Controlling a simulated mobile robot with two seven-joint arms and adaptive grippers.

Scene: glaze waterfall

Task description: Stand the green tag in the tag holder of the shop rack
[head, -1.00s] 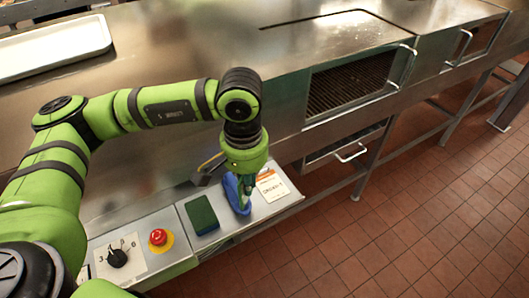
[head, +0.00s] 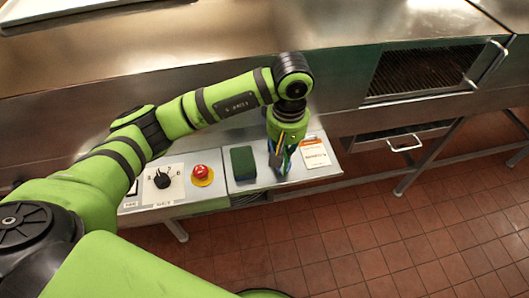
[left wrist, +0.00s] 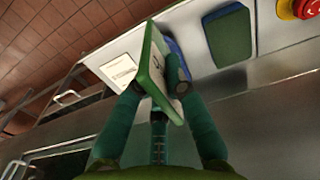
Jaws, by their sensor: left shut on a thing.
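The green tag (left wrist: 153,75), a thin plate with green edges and a pale face with a dark mark, stands tilted between my left fingers in the left wrist view. My left gripper (left wrist: 157,88) is shut on it. In the head view my left gripper (head: 280,163) points down over the steel shelf, between a green pad and a white card. A blue thing (left wrist: 177,62) lies just beyond the tag, partly hidden by it; I cannot tell whether they touch. I cannot make out the tag holder or the shop rack for certain. My right gripper is not in view.
The green pad (head: 243,164) and the white card with an orange top (head: 315,154) lie on the narrow steel shelf (head: 232,185). A red button (head: 202,172) and a black dial (head: 162,180) are at its left. A steel wall rises behind; tiled floor is in front.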

